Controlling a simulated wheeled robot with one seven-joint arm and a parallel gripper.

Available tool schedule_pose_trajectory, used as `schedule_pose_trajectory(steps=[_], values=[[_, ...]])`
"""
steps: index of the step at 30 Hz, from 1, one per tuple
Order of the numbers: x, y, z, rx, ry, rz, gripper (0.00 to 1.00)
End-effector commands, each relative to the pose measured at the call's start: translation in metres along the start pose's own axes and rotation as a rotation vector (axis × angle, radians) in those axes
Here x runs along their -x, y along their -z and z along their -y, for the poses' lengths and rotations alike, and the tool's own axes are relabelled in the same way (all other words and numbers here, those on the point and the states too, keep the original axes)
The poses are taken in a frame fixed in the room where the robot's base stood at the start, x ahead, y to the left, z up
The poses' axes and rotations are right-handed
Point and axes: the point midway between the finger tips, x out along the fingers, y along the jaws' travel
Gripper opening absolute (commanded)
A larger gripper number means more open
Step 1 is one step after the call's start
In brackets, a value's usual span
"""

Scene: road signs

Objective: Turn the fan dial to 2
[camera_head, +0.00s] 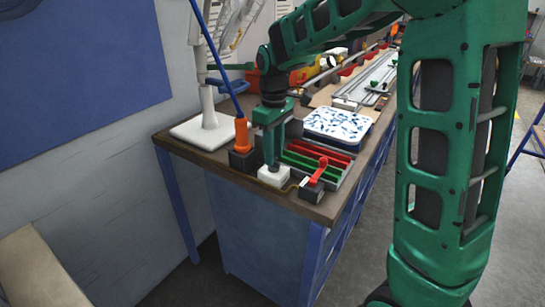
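My green arm reaches over the workbench (180,146), and my gripper (273,164) points down at a small white box (272,180) near the bench's front edge. The fingertips are at or just above the top of this box; whether they touch it I cannot tell. The gripper is too small and dark to tell if it is open or shut. No dial marking or number can be read, and any knob on the box is hidden by the gripper. A white stand (205,130) with a square base and upright pole is at the bench's left; its top is cut off.
A dark box with a red lever (315,172) stands right of the white box. Behind are a tray with red and green strips (300,160) and a blue-white container (338,126). An orange-handled tool (241,133) stands upright close on the left.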

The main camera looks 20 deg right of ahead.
Motion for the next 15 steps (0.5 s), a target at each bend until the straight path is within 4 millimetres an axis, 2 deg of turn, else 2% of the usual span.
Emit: schedule_pose_trajectory(steps=[6, 15], values=[[-0.015, 0.000, 0.000, 0.000, 0.000, 0.000, 0.28], [-0.017, 0.000, 0.000, 0.000, 0.000, -0.001, 0.28]])
